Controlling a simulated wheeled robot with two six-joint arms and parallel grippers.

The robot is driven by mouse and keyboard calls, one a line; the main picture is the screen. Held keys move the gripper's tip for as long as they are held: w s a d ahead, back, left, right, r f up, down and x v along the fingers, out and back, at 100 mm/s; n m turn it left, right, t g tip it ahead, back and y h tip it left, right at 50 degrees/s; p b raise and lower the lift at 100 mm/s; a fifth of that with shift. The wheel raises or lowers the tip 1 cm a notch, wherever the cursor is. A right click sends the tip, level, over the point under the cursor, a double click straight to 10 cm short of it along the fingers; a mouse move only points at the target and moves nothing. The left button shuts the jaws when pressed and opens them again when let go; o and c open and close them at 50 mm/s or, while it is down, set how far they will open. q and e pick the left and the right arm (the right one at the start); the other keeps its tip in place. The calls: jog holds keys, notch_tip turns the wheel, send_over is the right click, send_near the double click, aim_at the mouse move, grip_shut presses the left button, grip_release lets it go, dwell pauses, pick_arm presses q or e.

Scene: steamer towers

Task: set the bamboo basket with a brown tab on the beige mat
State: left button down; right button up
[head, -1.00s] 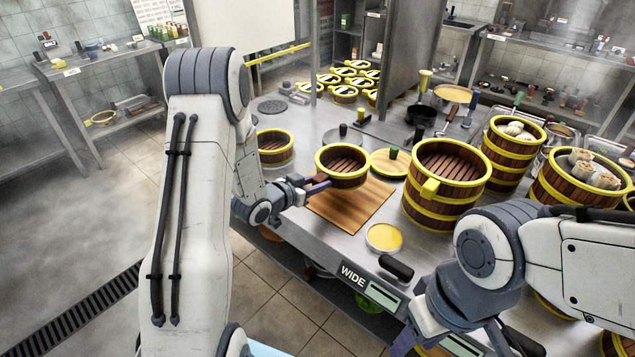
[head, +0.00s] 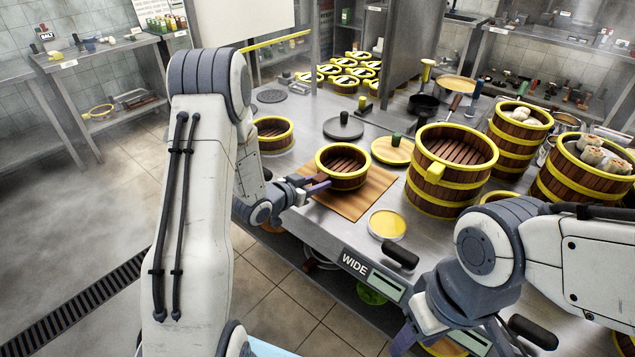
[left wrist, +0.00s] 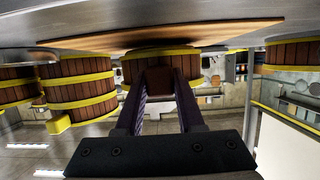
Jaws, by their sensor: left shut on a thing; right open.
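The small bamboo basket (head: 345,182) has dark slats, yellow bands and an empty inside. It is upright over the beige mat (head: 355,208), its base at or very close to the mat. My left gripper (head: 324,184) is shut on its near-left side. In the left wrist view, which looks upside down, the fingers (left wrist: 160,85) close on the brown tab (left wrist: 160,78) of the basket (left wrist: 185,62), against the mat (left wrist: 215,33). Any thin gap under the basket cannot be told. My right gripper (head: 403,340) is open and empty at the bottom edge, partly cut off.
A tall basket with a yellow tab (head: 450,190) stands right of the mat. A lid with a green knob (head: 392,152) and a dark lid (head: 343,129) lie behind. Another small basket (head: 274,142) stands at left. A yellow disc (head: 387,224) lies near the front edge.

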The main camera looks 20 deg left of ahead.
pick_arm(q)
jog(key=shift+f+b, duration=0.4)
jog(key=shift+f, duration=0.05)
jog(key=shift+c, duration=2.2)
grip_release()
jog(key=v, duration=1)
jog(key=shift+s+b, duration=0.25)
jog(key=shift+b, duration=0.2)
jog(key=shift+r, duration=0.1)
